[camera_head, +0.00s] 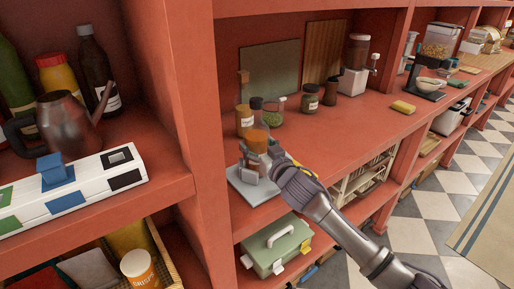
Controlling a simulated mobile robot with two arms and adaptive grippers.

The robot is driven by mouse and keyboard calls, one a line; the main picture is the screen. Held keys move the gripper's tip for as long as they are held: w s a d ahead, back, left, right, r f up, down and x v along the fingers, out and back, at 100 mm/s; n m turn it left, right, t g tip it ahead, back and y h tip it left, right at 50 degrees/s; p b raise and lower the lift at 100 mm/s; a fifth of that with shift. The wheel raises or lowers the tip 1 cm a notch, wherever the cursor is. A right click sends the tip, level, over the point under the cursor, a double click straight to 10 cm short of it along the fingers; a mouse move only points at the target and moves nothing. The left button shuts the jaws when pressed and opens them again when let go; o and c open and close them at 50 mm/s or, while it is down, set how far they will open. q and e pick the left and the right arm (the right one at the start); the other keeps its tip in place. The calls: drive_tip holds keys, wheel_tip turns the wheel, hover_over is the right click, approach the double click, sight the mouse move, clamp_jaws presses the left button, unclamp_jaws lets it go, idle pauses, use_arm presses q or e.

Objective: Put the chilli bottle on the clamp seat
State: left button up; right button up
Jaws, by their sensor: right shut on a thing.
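The chilli bottle (257,137), a clear jar with orange-brown contents, is upright at the front of the middle shelf. My right gripper (257,162) is shut on it, with its arm coming in from the lower right. The light grey clamp seat (249,191) is directly below the bottle, near the shelf's front edge. The gripper hides the bottle's lower part, so I cannot tell if it touches the seat. My left gripper is not in view.
Several jars, including a green-filled one (270,112) and a dark one (310,98), stand close behind. A red upright (205,130) is close on the left. A green toolbox (277,246) is below. The shelf right of the gripper is mostly clear up to a yellow sponge (403,107).

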drive_tip(key=shift+r, duration=0.15)
drive_tip(key=o, duration=1.4)
drive_tip(key=shift+f, duration=0.25)
drive_tip(key=o, duration=0.4)
drive_tip(key=shift+r, duration=0.15)
drive_tip(key=b+v, duration=0.1)
drive_tip(key=v, duration=1.1)
